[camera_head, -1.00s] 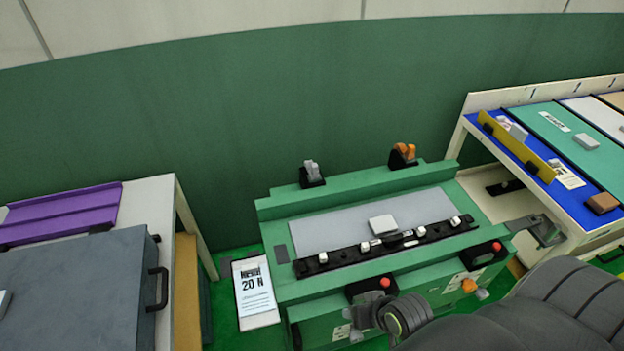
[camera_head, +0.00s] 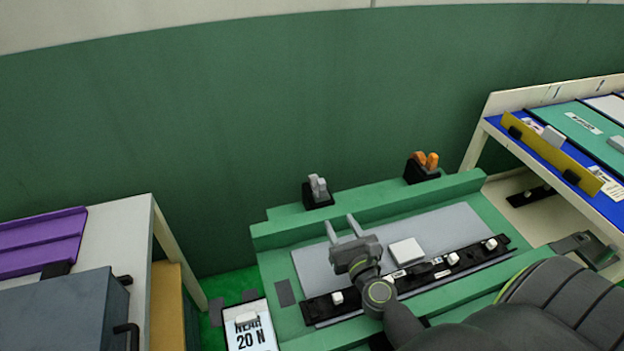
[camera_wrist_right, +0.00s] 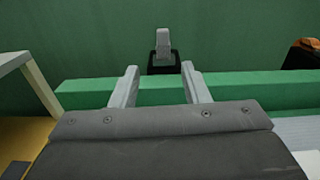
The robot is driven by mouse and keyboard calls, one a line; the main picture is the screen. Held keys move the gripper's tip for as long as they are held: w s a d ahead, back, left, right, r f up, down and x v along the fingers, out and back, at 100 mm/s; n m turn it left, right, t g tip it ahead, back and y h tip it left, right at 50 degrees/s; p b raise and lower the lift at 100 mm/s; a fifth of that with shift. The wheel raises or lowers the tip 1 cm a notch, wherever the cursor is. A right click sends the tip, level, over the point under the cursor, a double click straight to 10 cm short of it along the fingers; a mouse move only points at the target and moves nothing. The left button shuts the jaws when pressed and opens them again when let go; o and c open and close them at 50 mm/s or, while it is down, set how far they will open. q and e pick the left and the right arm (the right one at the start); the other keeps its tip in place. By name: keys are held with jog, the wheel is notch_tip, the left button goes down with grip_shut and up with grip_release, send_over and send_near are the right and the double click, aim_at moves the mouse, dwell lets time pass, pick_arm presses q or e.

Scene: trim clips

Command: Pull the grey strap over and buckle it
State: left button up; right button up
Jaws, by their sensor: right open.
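The grey strap's end (camera_head: 318,188) stands up from a black holder on the back ledge of the green bench (camera_head: 455,186). In the right wrist view the grey strap (camera_wrist_right: 163,43) is straight ahead, beyond and between the fingertips. An orange strap (camera_head: 426,160) stands in a similar holder to its right. My right gripper (camera_head: 341,226) is open and empty above the grey plate, its fingers pointing at the back ledge, short of the grey strap. It also shows in the right wrist view (camera_wrist_right: 159,85). I cannot tell which part is the buckle.
A black rail (camera_head: 470,256) with several white clips crosses the bench, and a white block (camera_head: 407,251) lies on the grey plate (camera_head: 312,268). A "20 N" sign (camera_head: 248,336) stands at the left. Side tables flank the bench.

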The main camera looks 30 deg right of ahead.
aim_at(319, 180)
jog(key=x, duration=1.6)
jog(key=shift+s+d+f, duration=0.1)
jog(key=shift+d+f, duration=0.05)
jog(key=shift+d, duration=0.1)
pick_arm(q)
jog(key=shift+s+a+f, duration=0.1)
jog(key=shift+s+f, duration=0.1)
jog(key=shift+s, duration=0.3)
jog(key=shift+s+a+f, duration=0.1)
jog(key=shift+s+f, duration=0.1)
jog(key=shift+s, duration=0.3)
pick_arm(e)
jog(key=shift+w+d+m, duration=0.15)
jog(key=shift+w+m, duration=0.15)
jog(key=shift+w, duration=0.3)
grip_shut()
